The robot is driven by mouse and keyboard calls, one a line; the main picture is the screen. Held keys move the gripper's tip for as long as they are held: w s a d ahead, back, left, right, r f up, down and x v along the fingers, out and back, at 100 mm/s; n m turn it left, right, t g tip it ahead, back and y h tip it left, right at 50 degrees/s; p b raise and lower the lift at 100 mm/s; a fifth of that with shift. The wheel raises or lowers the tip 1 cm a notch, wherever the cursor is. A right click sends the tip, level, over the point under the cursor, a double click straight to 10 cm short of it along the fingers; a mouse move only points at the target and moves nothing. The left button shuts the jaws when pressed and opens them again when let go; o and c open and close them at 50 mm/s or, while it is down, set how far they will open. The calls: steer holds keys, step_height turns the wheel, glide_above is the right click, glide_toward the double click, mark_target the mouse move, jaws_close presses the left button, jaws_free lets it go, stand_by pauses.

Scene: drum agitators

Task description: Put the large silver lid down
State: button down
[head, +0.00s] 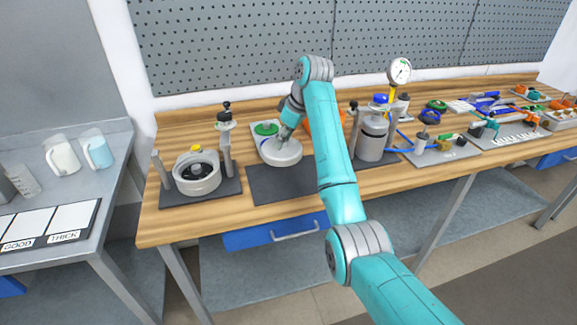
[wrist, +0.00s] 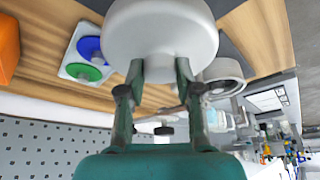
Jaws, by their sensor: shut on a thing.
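The large silver lid (head: 281,154) is a pale round disc in the middle of the bench. My gripper (head: 284,140) is shut on its top, and the lid is level or nearly so. In the wrist view the lid (wrist: 160,30) fills the top centre, with my gripper's fingers (wrist: 157,78) closed on the grey knob. The lid overlaps the front of a white tray (head: 257,135); I cannot tell whether it touches the tray or hangs just above.
The tray also bears a green lid (head: 266,128) and a blue one (wrist: 90,49). An open pale drum (head: 197,180) stands on a dark mat to the left, between posts. An empty dark mat (head: 270,184) lies in front. A closed silver drum (head: 371,142) stands right.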

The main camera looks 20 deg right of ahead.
step_height(320, 180, down, 9)
stand_by(0.5)
steer(key=shift+f, duration=0.1)
steer(key=c, duration=0.8)
jaws_free()
steer(key=shift+o, duration=0.2)
